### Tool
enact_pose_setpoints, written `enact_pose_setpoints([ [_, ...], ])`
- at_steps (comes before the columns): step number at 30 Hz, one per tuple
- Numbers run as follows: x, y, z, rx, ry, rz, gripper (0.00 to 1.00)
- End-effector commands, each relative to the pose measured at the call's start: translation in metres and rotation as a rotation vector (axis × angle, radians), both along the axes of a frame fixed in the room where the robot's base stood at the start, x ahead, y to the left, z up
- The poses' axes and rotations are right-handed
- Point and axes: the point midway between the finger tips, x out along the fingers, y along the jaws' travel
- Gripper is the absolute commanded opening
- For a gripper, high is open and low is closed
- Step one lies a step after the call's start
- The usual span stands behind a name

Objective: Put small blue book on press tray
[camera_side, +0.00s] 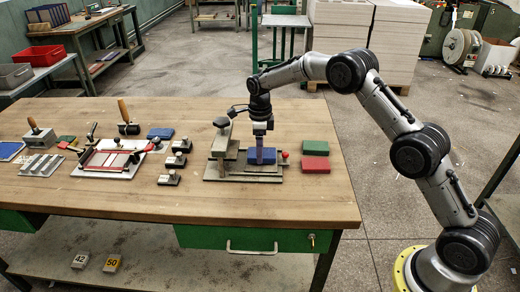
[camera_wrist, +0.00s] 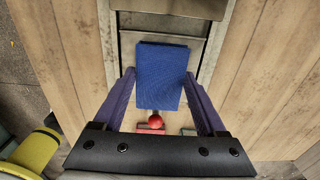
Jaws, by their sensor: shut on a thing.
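The small blue book (camera_side: 270,156) is between the fingers of my gripper (camera_side: 260,157) in the side view. It is over the press tray (camera_side: 240,173), low and close to it; I cannot tell whether it touches. In the wrist view the book (camera_wrist: 160,75) lies flat between the two purple fingers of my gripper (camera_wrist: 159,82), which is shut on it. The book hides part of the tray (camera_wrist: 165,22) below. One finger covers the middle of the book in the side view.
A press column (camera_side: 222,145) stands left of the book. A red ball knob (camera_side: 285,155) is at the tray's right. A green book (camera_side: 315,147) and a red book (camera_side: 315,165) lie farther right. Another blue book (camera_side: 160,133) and several tools are left. The front table strip is clear.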

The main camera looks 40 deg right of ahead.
Motion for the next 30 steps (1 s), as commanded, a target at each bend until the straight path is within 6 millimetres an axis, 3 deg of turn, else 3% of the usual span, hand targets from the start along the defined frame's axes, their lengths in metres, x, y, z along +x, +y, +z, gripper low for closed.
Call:
enact_pose_setpoints([
  [30,-0.0001,-0.0001,-0.0063,0.000,0.000,0.000,0.17],
])
